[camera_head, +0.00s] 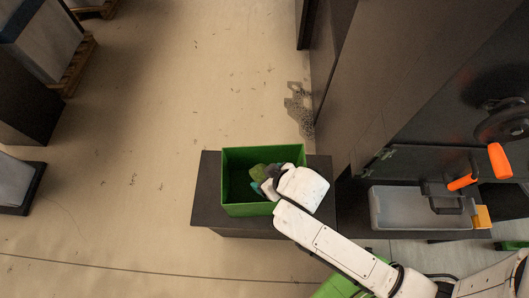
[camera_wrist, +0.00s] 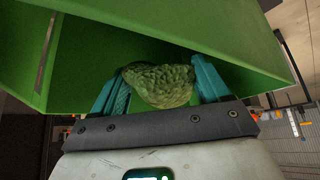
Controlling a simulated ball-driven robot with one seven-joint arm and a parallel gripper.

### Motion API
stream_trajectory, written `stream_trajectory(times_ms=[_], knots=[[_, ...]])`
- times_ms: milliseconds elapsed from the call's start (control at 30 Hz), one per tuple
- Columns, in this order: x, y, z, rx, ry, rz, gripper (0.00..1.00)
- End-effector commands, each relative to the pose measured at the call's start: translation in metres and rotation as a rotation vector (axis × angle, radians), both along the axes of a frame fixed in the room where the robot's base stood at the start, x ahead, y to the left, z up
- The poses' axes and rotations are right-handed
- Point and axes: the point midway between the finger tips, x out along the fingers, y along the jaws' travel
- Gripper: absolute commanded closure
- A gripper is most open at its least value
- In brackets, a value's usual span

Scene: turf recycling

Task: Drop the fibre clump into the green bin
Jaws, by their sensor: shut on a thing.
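The green bin (camera_head: 236,208) stands on a dark stand, its open top facing up. My gripper (camera_head: 264,181) reaches over the bin's right side, with its fingers above or within the opening. It is shut on the fibre clump (camera_head: 258,172), a rough, dull green lump. In the wrist view the fibre clump (camera_wrist: 160,84) sits between the two teal fingers of my gripper (camera_wrist: 158,88). The green walls of the bin (camera_wrist: 225,35) surround it there. The white wrist hides the bin's right part in the head view. I cannot tell how deep the clump is inside the bin.
The dark stand (camera_head: 207,195) extends a little past the bin on both sides. A tall dark machine with orange handles (camera_head: 499,160) and a clear tray (camera_head: 405,208) is on the right. Open floor (camera_head: 150,130) lies to the left. Pallets with loads stand at the far left.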

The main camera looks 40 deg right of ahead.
Motion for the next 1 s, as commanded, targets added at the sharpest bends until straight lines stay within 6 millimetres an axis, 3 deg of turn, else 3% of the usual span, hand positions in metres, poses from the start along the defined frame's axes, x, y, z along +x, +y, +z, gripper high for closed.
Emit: stream_trajectory(times_ms=[367, 400, 633, 1000], knots=[[0.0002, 0.0001, 0.0002, 0.000, 0.000, 0.000, 0.53], [0.0002, 0.0001, 0.0002, 0.000, 0.000, 0.000, 0.22], [0.0001, 0.0001, 0.0003, 0.000, 0.000, 0.000, 0.00], [-0.0051, 0.0001, 0.0075, 0.001, -0.001, 0.001, 0.00]])
